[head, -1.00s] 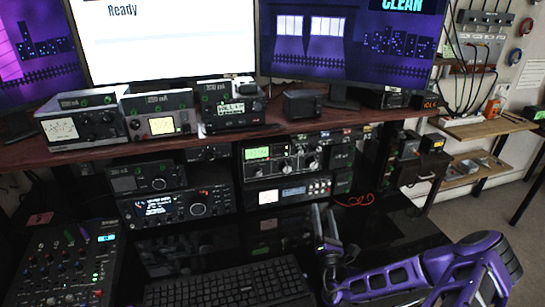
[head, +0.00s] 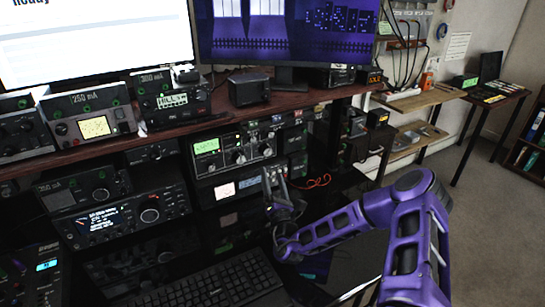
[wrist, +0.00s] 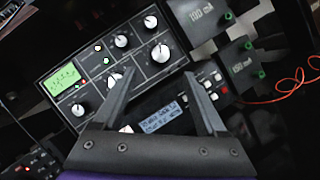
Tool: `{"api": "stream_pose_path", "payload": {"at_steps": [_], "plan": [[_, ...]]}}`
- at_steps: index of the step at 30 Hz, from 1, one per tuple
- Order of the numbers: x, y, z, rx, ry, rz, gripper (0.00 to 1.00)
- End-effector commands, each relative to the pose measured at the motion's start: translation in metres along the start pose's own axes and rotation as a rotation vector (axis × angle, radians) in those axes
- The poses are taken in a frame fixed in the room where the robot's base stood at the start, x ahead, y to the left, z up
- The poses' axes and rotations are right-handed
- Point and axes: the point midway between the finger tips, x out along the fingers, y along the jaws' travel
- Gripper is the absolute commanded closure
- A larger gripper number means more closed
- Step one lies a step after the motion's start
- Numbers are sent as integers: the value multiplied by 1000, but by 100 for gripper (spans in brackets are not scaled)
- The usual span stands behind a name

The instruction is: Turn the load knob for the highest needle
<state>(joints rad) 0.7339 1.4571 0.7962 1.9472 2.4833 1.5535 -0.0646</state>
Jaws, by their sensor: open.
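In the head view my gripper (head: 277,180) is in front of the equipment below the tuner.
A unit with a blue display (wrist: 163,117) lies just below the tuner. Small boxes marked mA (wrist: 203,17) stand at its right. An orange cable (head: 312,183) loops to the right. A keyboard (head: 225,285) lies in front. The dark desk top (head: 215,124) overhangs above.

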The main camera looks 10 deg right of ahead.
Motion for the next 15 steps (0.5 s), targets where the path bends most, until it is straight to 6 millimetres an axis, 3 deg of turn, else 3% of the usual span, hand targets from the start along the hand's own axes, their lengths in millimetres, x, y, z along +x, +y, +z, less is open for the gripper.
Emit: {"api": "stream_pose_path", "payload": {"at_steps": [9,15], "plan": [[64,0,1,-1,-4,2,26],[86,0,0,0,-1,0,26]]}}
